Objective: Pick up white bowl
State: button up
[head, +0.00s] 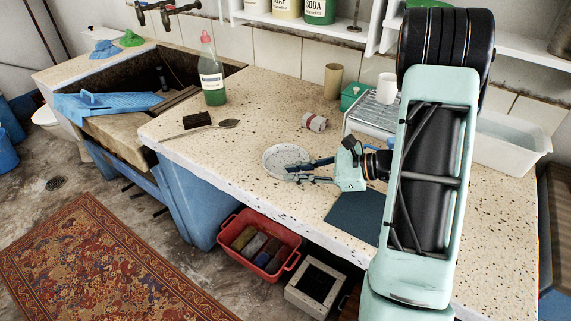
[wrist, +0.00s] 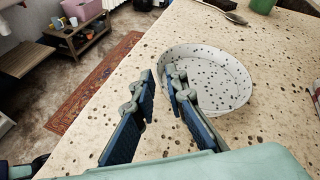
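The white bowl (head: 278,155) with dark speckles stands upright on the speckled stone counter, near its front edge. In the wrist view the bowl (wrist: 215,80) looks empty and fills the upper right of centre. My gripper (head: 291,172) is at the bowl's near right side in the head view. In the wrist view my gripper (wrist: 161,78) has its two fingers apart with nothing held. The right finger overlaps the bowl and the left finger lies outside its left rim. I cannot tell whether either finger touches the bowl.
A spoon (head: 227,124) and dark sponge (head: 197,119) lie left of the bowl, a soap bottle (head: 212,75) behind them. A tipped cup (head: 315,122) lies behind the bowl. A dark mat (head: 355,213) and dish rack (head: 372,118) are to the right. The counter's front edge is close.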

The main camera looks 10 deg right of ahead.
aim_at(274, 174)
jog(key=x, duration=0.3)
jog(key=shift+a+f, duration=0.1)
jog(key=shift+c, duration=0.3)
grip_shut()
